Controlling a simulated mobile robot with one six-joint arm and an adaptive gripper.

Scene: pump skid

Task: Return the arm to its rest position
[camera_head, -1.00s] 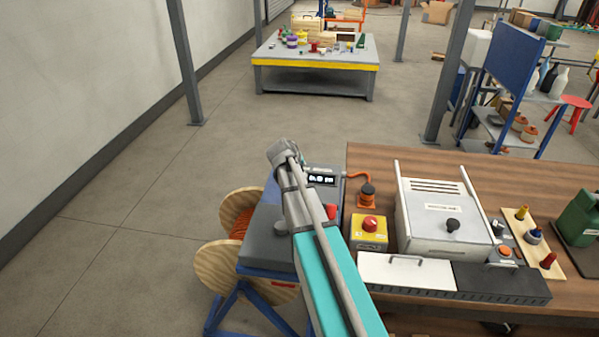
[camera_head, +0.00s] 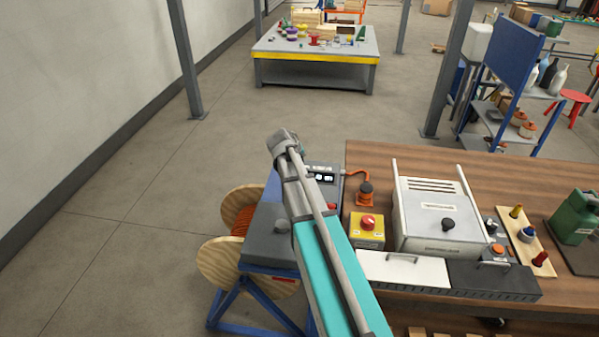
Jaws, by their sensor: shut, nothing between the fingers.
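My arm (camera_head: 338,275) reaches from the bottom edge up and to the left, a teal link with a grey hose along it. Its far end is a grey joint (camera_head: 284,142), raised in front of the grey control box (camera_head: 268,240) as seen from the head camera. No gripper fingers show; my gripper is hidden beyond the arm's far end or out of the picture. Nothing is seen held.
A wooden bench (camera_head: 375,160) on the right carries a yellow emergency-stop box (camera_head: 367,240), a white-grey case (camera_head: 430,205) and a green can (camera_head: 572,222). A cable reel (camera_head: 222,262) stands left of the arm. Open floor (camera_head: 120,190) lies farther left.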

